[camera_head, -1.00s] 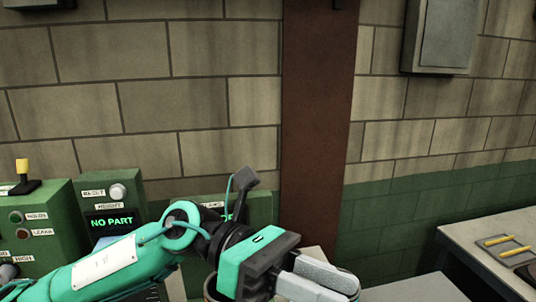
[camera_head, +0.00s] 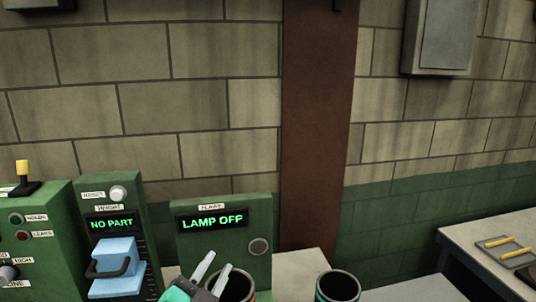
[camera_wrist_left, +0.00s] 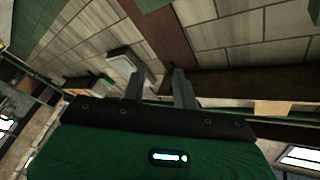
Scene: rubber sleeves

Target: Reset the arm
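My left gripper (camera_head: 219,260) shows at the bottom of the head view, pointing up, with its two pale fingers apart and nothing between them. The left wrist view also shows both fingers (camera_wrist_left: 158,80) apart and empty, with the wall beyond. In the head view the gripper is in front of and left of a dark round container (camera_head: 239,286); I cannot tell whether they touch. My right gripper is not in view.
A green station with a "NO PART" display (camera_head: 111,222) and blue block (camera_head: 118,270) stands left. A green box reads "LAMP OFF" (camera_head: 212,219). A second dark container (camera_head: 338,285) stands right of centre. A bench (camera_head: 470,240) with yellow rods (camera_head: 497,241) is far right.

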